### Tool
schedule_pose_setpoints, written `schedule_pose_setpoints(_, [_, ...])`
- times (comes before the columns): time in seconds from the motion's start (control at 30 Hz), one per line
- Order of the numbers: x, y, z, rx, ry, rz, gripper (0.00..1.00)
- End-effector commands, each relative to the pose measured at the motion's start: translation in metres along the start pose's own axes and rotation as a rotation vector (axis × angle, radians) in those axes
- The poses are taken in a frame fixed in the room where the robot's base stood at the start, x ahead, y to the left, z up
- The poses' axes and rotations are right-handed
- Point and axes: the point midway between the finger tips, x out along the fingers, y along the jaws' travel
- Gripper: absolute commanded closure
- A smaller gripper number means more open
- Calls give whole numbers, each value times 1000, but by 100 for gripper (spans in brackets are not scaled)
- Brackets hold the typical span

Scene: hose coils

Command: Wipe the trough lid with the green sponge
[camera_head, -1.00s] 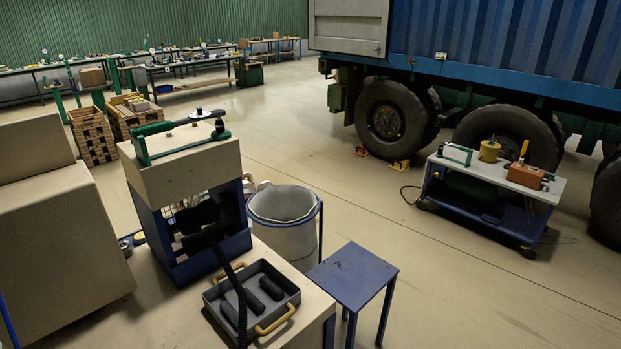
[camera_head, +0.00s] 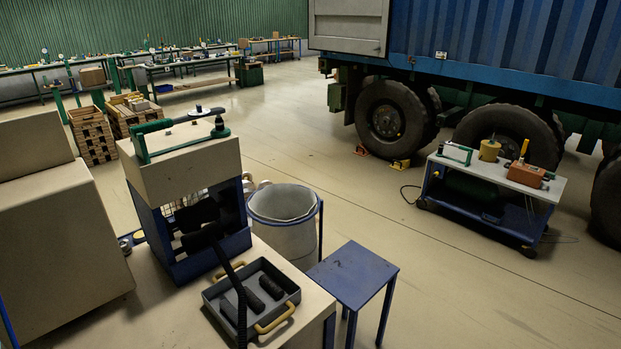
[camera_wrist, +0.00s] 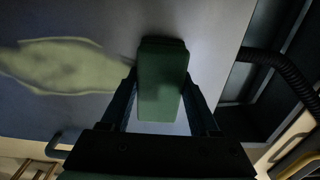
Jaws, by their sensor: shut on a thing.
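My gripper (camera_wrist: 162,97) is shut on the green sponge (camera_wrist: 162,75) in the wrist view, with one dark finger on each side of it. The sponge is over a smooth grey surface, which looks like the trough lid (camera_wrist: 212,35). I cannot tell whether the sponge touches it. In the head view I cannot clearly make out my gripper, the sponge or the lid.
A black ribbed hose (camera_wrist: 285,72) runs to the right of the grey surface. In the head view, a grey tray (camera_head: 282,286) with yellow handles holds dark cylinders. Beside it stand a blue-framed machine (camera_head: 183,165), a grey bin (camera_head: 284,236) and a blue stool (camera_head: 352,268).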

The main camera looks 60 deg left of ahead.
Motion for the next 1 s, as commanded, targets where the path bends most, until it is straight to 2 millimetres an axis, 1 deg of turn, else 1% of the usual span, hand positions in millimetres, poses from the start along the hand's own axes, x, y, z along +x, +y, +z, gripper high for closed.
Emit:
schedule_pose_setpoints(0.27, [2,0,0,0,1,0,83])
schedule_pose_setpoints(0.37, [1,3,0,2,-1,0,83])
schedule_pose_setpoints(0.8, [1,42,0,3,-1,0,83])
schedule_pose_setpoints(1.0, [1,52,0,2,0,0,83])
